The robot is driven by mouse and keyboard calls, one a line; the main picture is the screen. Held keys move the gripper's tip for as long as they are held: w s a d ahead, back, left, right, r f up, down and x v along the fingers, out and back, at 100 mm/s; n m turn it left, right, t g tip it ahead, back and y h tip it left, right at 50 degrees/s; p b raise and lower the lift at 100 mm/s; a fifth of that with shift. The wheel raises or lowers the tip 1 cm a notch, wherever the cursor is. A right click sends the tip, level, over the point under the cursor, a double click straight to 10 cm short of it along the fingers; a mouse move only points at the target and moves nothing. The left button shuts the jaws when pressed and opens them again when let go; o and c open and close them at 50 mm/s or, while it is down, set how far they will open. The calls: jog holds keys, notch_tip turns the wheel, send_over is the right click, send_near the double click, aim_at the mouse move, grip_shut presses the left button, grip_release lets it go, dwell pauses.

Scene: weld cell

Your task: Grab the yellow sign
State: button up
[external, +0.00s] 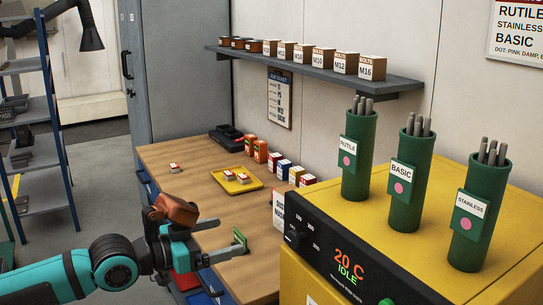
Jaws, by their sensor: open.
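I cannot make out a clearly yellow sign in the external view. A small upright green piece with a pale or yellowish face (239,239) stands near the front part of the wooden table, by my fingertips; whether it is the sign I cannot tell. My gripper (220,242) is open, reaching in from the left over the table's front edge. Its two fingers point right, toward the green piece. Whether they touch it cannot be told from this angle.
A yellow tray (257,186) with small boxes lies on the wooden table (180,153). Several boxes line the wall side. A brown-orange object (176,209) shows just above my gripper. A yellow oven (445,200) with green rod canisters stands at right. A shelf (300,69) hangs above.

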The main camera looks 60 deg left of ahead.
notch_tip(320, 180, up, 11)
jog(key=w+a+g, duration=0.5)
jog(key=w+g, duration=0.4)
jog(key=w, duration=0.6)
jog(key=w+a+g, duration=0.4)
jog(key=w+g, duration=0.4)
jog(key=w, duration=0.6)
notch_tip(320, 180, down, 24)
jog(key=shift+a+f, duration=0.35)
jog(key=shift+f, duration=1.15)
jog(key=shift+a+f, duration=0.15)
jog(key=shift+f, duration=1.15)
jog(key=c, duration=1.1)
jog(key=shift+r, duration=0.1)
